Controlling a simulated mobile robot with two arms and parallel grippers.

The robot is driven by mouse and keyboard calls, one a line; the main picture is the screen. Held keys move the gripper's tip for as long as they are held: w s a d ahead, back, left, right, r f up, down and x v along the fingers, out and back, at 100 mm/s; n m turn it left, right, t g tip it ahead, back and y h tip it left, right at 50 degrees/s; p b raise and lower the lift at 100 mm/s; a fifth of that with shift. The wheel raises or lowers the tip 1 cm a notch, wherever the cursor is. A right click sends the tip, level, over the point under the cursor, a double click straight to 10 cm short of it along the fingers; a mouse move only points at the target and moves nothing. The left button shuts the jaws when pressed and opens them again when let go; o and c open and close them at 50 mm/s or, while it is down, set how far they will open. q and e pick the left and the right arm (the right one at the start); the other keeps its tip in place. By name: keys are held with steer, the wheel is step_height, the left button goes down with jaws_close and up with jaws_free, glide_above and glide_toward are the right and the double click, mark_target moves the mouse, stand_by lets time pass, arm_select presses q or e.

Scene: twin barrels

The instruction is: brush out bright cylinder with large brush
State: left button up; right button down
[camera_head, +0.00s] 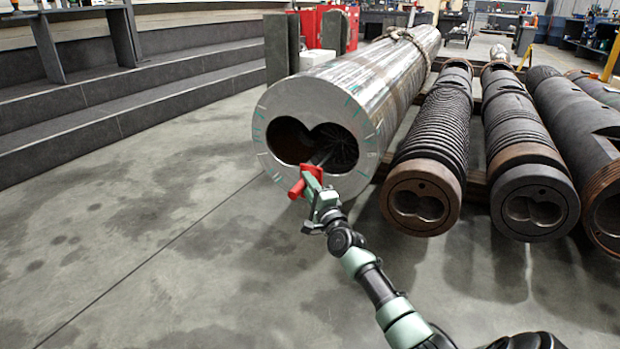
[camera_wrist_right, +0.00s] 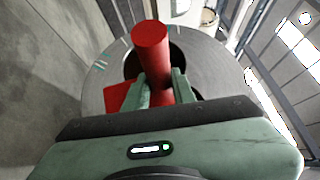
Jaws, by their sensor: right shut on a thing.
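The bright cylinder (camera_head: 349,84) is a large shiny steel barrel lying on its side, with two joined bores in its near end face. The large brush has a red handle (camera_head: 306,182), and its dark bristles (camera_head: 338,147) sit in the right bore. My right gripper (camera_head: 313,183) is shut on the red handle just in front of the end face. In the right wrist view the red handle (camera_wrist_right: 150,50) stands up between the two green fingers (camera_wrist_right: 160,90), with the steel end face (camera_wrist_right: 222,70) behind it. My left gripper is not in view.
Dark ribbed barrels (camera_head: 437,130) lie close on the right, with another dark barrel (camera_head: 526,150) beside them. Dark steps (camera_head: 110,95) rise at the left. A rope (camera_head: 402,36) wraps the far end of the bright cylinder. The concrete floor (camera_head: 150,230) in front and left is clear.

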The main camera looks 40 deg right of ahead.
mark_target(300, 193)
steer(key=shift+s+a+r+p, duration=0.2)
steer(key=shift+s+a+p, duration=0.05)
steer(key=shift+a+p, duration=0.2)
steer(key=shift+a+f, duration=0.1)
steer(key=shift+s+a+p, duration=0.3)
steer(key=shift+a+p, duration=0.3)
steer(key=shift+a, duration=0.05)
steer(key=shift+s+a+p, duration=0.3)
steer(key=shift+a+p, duration=0.25)
steer(key=shift+a, duration=0.1)
steer(key=shift+s+a+p, duration=0.25)
steer(key=shift+a+p, duration=0.1)
steer(key=shift+a, duration=0.2)
